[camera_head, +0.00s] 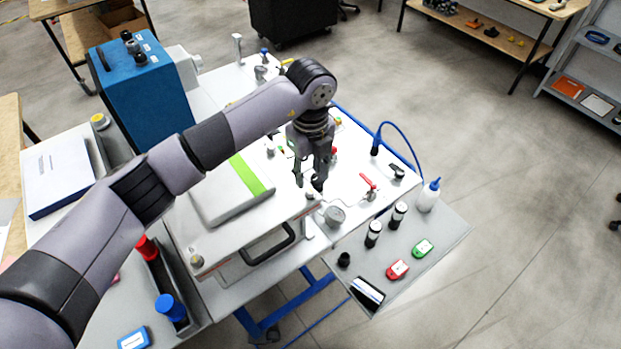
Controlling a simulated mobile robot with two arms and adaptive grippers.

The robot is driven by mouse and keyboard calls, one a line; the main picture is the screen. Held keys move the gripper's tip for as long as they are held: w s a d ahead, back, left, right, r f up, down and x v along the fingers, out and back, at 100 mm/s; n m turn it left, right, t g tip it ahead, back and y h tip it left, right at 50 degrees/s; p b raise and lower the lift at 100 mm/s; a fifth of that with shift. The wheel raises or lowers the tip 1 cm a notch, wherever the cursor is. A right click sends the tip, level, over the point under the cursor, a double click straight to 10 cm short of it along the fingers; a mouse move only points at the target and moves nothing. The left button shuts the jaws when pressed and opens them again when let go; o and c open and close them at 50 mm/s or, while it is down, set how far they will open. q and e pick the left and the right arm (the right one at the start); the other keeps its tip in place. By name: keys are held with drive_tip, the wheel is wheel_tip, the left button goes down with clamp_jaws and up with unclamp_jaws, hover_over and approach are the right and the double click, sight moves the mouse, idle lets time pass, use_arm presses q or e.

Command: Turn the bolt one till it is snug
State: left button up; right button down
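My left gripper (309,184) points down over the far right corner of the white analyser lid (222,243). Its two fingers show a gap between them, and I see nothing held in it. A small light knob or bolt head (313,195) sits at that corner just below the fingertips. I cannot tell whether the fingers touch it. A similar round knob (197,260) stands at the near left corner of the lid. Which of them is bolt one cannot be read here. My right gripper is not in view.
A black handle (268,244) is on the front of the analyser. A gauge (334,216) and a red-handled valve (369,184) stand right of the gripper. A grey side shelf (447,236) holds dark cylinders, a bottle (429,195) and red and green devices. A blue box (146,98) stands behind my arm.

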sight(311, 190)
use_arm(q)
drive_tip(key=shift+f+p, duration=0.7)
drive_tip(key=shift+f, duration=2)
drive_tip(key=shift+c, duration=0.4)
clamp_jaws()
